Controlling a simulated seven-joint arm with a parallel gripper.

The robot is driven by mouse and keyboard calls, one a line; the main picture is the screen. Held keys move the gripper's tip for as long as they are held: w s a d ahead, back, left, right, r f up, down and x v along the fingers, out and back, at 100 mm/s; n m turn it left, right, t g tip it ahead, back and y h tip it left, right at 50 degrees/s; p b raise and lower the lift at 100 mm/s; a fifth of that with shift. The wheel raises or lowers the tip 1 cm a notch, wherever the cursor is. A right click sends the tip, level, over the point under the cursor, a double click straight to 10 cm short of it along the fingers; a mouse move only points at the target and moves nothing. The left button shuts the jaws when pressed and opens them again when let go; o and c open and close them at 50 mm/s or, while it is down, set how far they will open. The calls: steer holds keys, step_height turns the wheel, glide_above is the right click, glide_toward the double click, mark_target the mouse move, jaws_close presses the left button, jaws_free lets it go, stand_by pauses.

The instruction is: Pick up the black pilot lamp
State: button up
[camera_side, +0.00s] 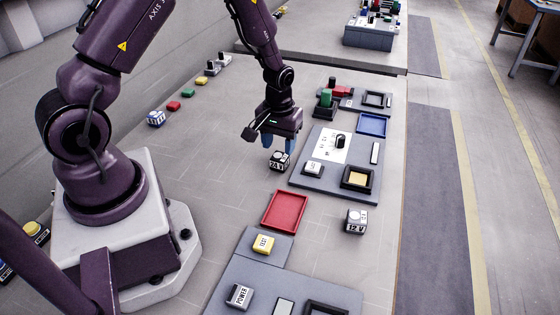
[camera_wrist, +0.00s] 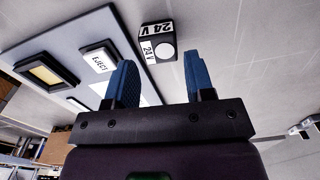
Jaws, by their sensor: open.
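A small black block marked 24 V with a round white lens, which fits the black pilot lamp (camera_side: 279,161), stands on the grey table. In the wrist view the black pilot lamp (camera_wrist: 157,47) shows beyond my fingertips, roughly in line with the gap between them. My gripper (camera_side: 279,147) points down just above the lamp, with its blue fingers apart. In the wrist view my gripper (camera_wrist: 160,75) is open, with nothing between the fingers. The side view does not show clearly how much height separates the fingertips from the lamp.
A grey panel with an EJECT button (camera_side: 313,169) and a black-framed socket (camera_side: 357,178) lies close right of the lamp. A red tray (camera_side: 284,211), a 12 V block (camera_side: 355,221) and a yellow LED block (camera_side: 263,243) lie nearer the camera. Table left of the lamp is clear.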

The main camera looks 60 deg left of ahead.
mark_target(279, 158)
step_height(279, 158, down, 5)
steer(key=shift+s+d+r, duration=0.1)
steer(key=shift+d, duration=0.05)
steer(key=c, duration=0.6)
steer(key=shift+r, duration=0.2)
